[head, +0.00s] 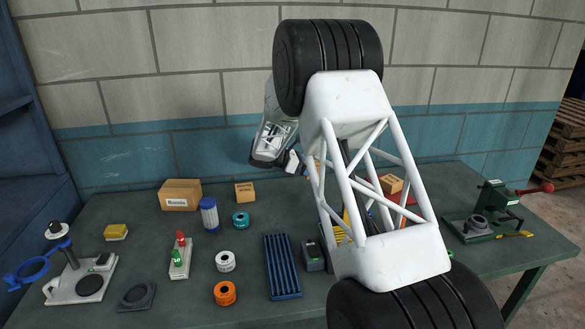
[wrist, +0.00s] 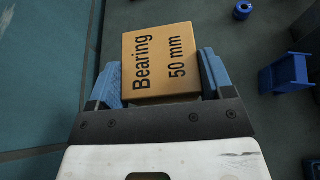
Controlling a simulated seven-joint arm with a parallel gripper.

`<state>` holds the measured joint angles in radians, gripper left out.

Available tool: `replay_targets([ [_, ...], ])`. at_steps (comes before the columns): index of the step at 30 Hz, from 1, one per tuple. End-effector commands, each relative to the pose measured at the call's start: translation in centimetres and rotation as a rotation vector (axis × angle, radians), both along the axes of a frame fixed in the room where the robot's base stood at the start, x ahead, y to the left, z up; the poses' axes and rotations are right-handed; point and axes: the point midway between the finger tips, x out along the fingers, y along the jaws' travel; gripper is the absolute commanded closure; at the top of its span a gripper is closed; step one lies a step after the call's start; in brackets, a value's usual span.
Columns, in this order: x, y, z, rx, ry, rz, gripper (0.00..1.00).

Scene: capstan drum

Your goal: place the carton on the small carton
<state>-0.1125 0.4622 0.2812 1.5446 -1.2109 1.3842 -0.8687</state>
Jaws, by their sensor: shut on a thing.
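My gripper (wrist: 163,84) is shut on a tan carton (wrist: 158,55) marked "Bearing 50 mm", with a blue finger on either side of it. In the head view my gripper (head: 303,163) is above the back of the table, and the held carton (head: 313,165) is mostly hidden behind my arm. A small carton (head: 245,192) stands at the back of the table, left of my gripper and apart from it. A larger carton (head: 180,195) stands further left. Another carton (head: 391,184) shows to the right, partly behind my arm.
A blue-and-white cylinder (head: 209,215) and a teal spool (head: 241,220) stand near the small carton. A blue ribbed tray (head: 282,266) lies in front. A green vise-like device (head: 490,210) is at the right. A blue bin (wrist: 285,73) shows in the wrist view. The wall borders the table behind.

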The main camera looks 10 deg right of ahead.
Motion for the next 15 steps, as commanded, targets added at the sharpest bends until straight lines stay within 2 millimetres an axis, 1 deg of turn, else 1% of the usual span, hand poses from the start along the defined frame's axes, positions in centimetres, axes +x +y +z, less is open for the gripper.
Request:
replay_targets([
  [8,0.0,0.3,0.1,0.000,-0.002,0.008,0.59],
  [11,0.0,1.0,0.2,-0.001,-0.003,0.026,0.59],
  [15,-0.1,2.9,0.4,-0.003,-0.008,0.077,0.59],
])
